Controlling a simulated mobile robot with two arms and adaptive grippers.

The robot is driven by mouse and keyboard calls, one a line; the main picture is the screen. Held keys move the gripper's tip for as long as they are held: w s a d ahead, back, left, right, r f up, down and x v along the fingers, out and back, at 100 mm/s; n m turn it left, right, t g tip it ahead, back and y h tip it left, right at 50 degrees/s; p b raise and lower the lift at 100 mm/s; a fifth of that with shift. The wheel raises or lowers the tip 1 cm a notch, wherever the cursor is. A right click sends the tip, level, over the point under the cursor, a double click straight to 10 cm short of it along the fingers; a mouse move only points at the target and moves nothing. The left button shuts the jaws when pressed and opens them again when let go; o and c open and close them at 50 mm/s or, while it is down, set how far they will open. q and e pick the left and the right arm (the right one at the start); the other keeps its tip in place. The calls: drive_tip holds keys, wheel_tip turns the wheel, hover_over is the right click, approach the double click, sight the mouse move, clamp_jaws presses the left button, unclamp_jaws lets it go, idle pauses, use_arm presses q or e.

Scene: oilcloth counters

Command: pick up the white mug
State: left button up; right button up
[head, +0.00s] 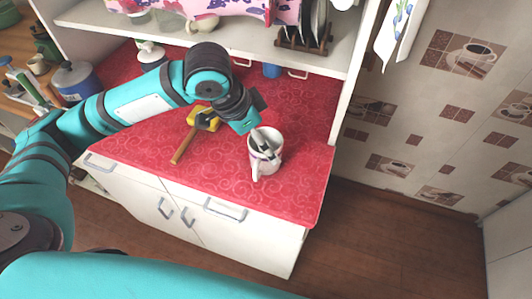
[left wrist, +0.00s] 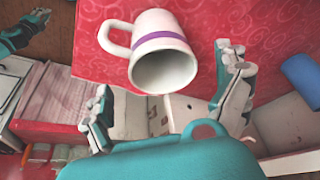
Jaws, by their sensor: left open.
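The white mug (head: 265,160) stands upright on the red counter near its front right part, with its handle toward the front edge. In the left wrist view the mug (left wrist: 150,42) shows a purple band, its open mouth toward the camera and its handle on the left. My left gripper (head: 262,139) is open, with its fingertips at the mug's mouth in the head view. In the left wrist view the gripper's fingers (left wrist: 165,72) are spread to either side of the mug. Contact cannot be told.
A yellow-headed tool with a wooden handle (head: 184,147) lies left of the mug. A blue cup (head: 272,70) stands at the back, under a shelf (head: 240,42) with a dish rack (head: 304,42). The red counter (head: 305,185) is clear right of the mug.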

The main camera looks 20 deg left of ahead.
use_arm(q)
drive_tip(key=shift+x, duration=0.8)
drive_tip(key=shift+f, duration=0.2)
drive_tip(key=p+x, duration=0.1)
drive_tip(key=x, duration=0.3)
drive_tip(key=shift+w+f, duration=0.2)
drive_tip(key=shift+f, duration=0.2)
drive_tip(key=c, duration=1.3)
use_arm(e)
drive_tip(key=shift+w+d+r, duration=0.15)
drive_tip(key=shift+d+r, duration=0.35)
drive_tip(key=shift+r, duration=0.1)
use_arm(q)
drive_tip(key=shift+c, duration=0.2)
